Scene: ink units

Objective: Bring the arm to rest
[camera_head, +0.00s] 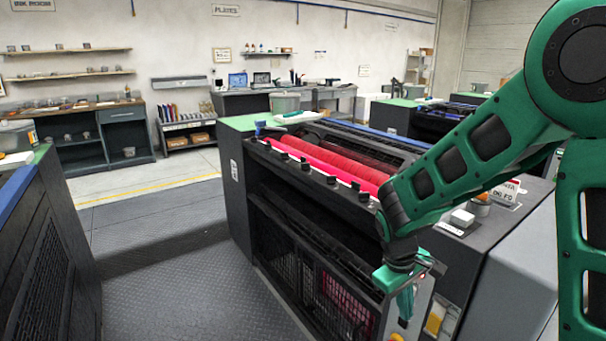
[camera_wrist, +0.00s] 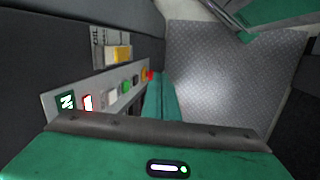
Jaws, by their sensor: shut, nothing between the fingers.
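My green arm (camera_head: 470,150) reaches in from the right of the head view and bends down at its wrist. My gripper (camera_head: 404,302) points down in front of the near end of the ink unit (camera_head: 235,190). Its fingers are shut and empty. In the wrist view my gripper (camera_wrist: 163,92) is a green strip beside a grey button panel (camera_wrist: 110,92). Whether it touches the panel I cannot tell. The panel has a lit red display, a green button, an orange one and a red one.
Bright red rollers (camera_head: 330,168) lie along the unit's top. A dark cabinet (camera_head: 50,260) is at the left. The textured floor (camera_head: 180,290) between them is clear.

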